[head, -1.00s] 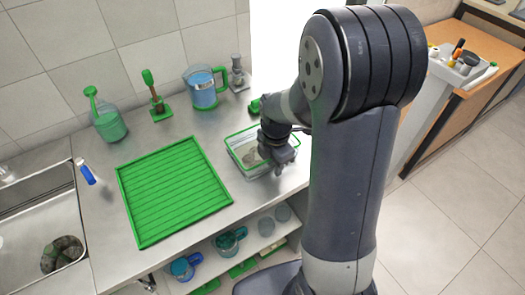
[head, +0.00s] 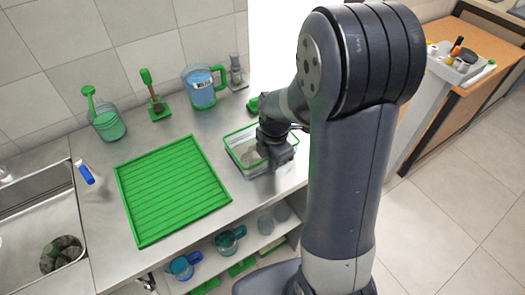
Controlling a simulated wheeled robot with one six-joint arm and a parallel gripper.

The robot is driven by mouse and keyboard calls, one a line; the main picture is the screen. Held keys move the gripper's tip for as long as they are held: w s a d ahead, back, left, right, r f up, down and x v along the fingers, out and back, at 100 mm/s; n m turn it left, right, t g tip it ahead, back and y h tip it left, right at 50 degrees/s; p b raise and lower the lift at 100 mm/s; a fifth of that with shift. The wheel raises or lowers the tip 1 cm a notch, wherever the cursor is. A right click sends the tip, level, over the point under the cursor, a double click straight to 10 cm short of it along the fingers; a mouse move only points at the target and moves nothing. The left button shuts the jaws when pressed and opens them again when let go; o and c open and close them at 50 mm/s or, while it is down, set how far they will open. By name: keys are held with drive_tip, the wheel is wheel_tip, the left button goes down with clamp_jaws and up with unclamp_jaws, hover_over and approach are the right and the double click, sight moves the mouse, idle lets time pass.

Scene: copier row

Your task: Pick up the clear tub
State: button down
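The clear tub (head: 235,143) has a green rim and stands on the steel counter, right of the green draining tray (head: 172,190). Something greyish shows inside it. My gripper (head: 277,160) is over the right part of the tub, pointing down at it. My gripper and wrist hide the tub's right part. The fingertips are dark and small, and I cannot tell whether they are open or touching the tub.
A blue measuring jug (head: 203,88), a green brush on a stand (head: 155,103) and a green watering can (head: 106,122) line the wall. A sink (head: 40,225) is at left. Cups and jugs (head: 228,240) stand on the shelf below.

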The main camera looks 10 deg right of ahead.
drive_tip(key=shift+r, duration=0.15)
drive_tip(key=shift+r, duration=4.9)
